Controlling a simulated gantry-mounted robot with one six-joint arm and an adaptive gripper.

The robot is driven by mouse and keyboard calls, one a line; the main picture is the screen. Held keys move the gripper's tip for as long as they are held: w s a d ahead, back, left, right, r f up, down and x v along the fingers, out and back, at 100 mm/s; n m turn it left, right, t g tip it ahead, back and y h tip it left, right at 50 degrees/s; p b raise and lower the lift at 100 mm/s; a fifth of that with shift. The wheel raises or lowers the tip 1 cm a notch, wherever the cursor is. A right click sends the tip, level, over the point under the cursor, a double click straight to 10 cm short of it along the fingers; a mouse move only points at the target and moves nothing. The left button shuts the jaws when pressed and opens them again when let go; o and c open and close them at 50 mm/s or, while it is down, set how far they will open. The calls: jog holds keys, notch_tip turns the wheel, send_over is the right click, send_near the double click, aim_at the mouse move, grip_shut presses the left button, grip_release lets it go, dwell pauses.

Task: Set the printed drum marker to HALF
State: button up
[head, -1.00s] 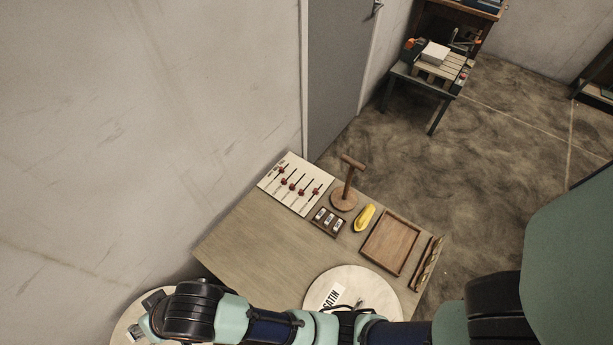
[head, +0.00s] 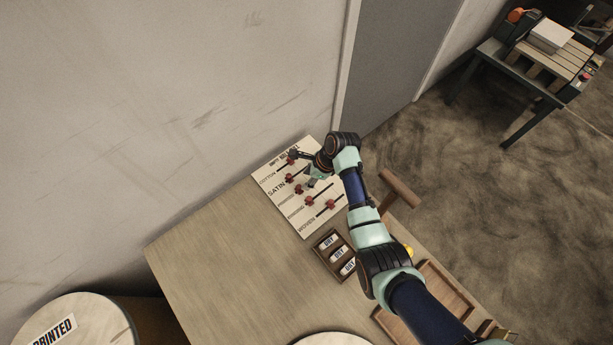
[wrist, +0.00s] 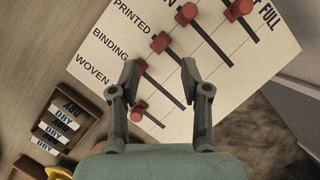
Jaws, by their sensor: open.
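A white board (head: 306,226) has several labelled slots, each with a red marker. The printed marker (head: 299,189) sits toward the label end of its slot; it also shows in the wrist view (wrist: 160,42), beside the word PRINTED. My gripper (head: 303,168) is over the board, open and empty. In the wrist view its fingertips (wrist: 160,68) are spread, with the printed marker ahead of the gap. The binding marker (wrist: 140,67) is partly behind the left fingertip. The heading FULL shows at the board's far edge; the other headings are partly hidden or hard to read.
The satin marker (wrist: 187,13), cotton marker (wrist: 238,10) and woven marker (wrist: 138,110) are close by. A small tray (head: 318,251) holds blocks marked DRY. A wooden T-handled stand (head: 399,188) is right of my arm. The table's left part is clear.

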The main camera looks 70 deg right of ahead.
aim_at(299, 187)
jog(key=b+x, duration=0.4)
jog(key=x, duration=0.3)
jog(key=shift+w+f, duration=0.1)
jog(key=shift+f, duration=0.1)
jog(key=shift+r, duration=0.1)
jog(key=shift+c, duration=0.4)
grip_shut()
